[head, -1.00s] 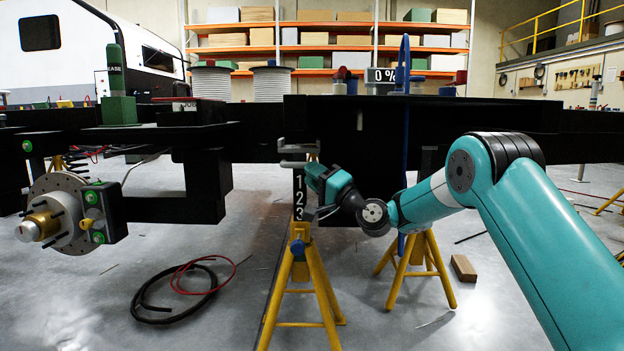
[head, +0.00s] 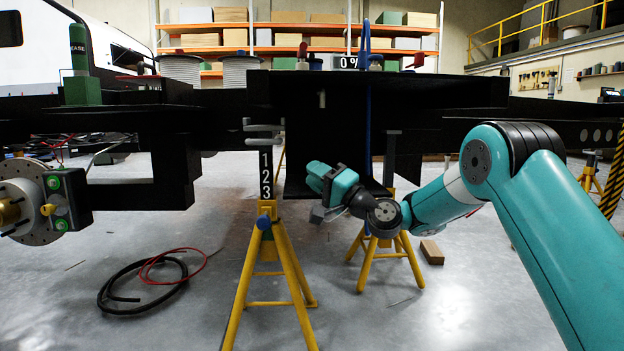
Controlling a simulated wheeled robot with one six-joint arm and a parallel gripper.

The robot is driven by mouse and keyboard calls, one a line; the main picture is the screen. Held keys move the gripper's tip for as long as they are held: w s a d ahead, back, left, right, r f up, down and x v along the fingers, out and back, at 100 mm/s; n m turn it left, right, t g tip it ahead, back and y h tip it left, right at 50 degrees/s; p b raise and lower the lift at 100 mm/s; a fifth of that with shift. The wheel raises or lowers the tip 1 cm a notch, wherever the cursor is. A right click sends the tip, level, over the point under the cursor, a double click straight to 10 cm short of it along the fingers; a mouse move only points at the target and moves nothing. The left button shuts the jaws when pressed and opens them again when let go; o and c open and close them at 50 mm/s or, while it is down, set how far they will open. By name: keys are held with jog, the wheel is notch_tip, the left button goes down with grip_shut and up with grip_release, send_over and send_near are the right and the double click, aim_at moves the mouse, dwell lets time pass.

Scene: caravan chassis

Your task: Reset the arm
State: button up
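My arm (head: 535,205) is teal with black joints and reaches in from the right in the head view. It bends at a high elbow and slopes down to the left. My gripper (head: 318,212) is at its far end, small and partly turned away, in front of the black chassis and right of the numbered jack stand. Its fingers are too small and dark to tell whether they are open or shut. I see nothing clearly held in it.
A yellow jack stand (head: 290,270) with a 1-2-3 plate supports the black chassis beam (head: 400,120). A second yellow stand (head: 410,255) is behind my wrist. A wheel hub (head: 20,210) is at left. Coiled hoses (head: 140,285) and a wooden block (head: 432,252) lie on the floor.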

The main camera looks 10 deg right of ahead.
jog(key=s+a+r+n+g+h+p, duration=0.1)
jog(key=s+a+r+n+g+p, duration=0.35)
jog(key=s+a+r+p, duration=0.3)
jog(key=s+a+r+n+g+h+p, duration=0.1)
jog(key=s+a+r+n+g+p, duration=0.4)
jog(key=s+p, duration=0.5)
jog(key=s+d+r+n+g+h+p, duration=0.1)
jog(key=s+d+r+g+h+p, duration=0.2)
jog(key=s, duration=0.6)
jog(key=s+d+r+n+g+h+p, duration=0.1)
jog(key=s+d+g+h+p, duration=0.15)
jog(key=s+p, duration=0.5)
jog(key=s+d+r+n+g+h+p, duration=0.1)
jog(key=s+d+r+g+h+p, duration=0.15)
jog(key=s, duration=0.85)
notch_tip(320, 180, up, 36)
jog(key=p, duration=3.6)
jog(key=shift+w+d+p, duration=0.3)
jog(key=shift+w+p, duration=0.05)
jog(key=shift+p, duration=0.05)
jog(key=shift+f, duration=0.1)
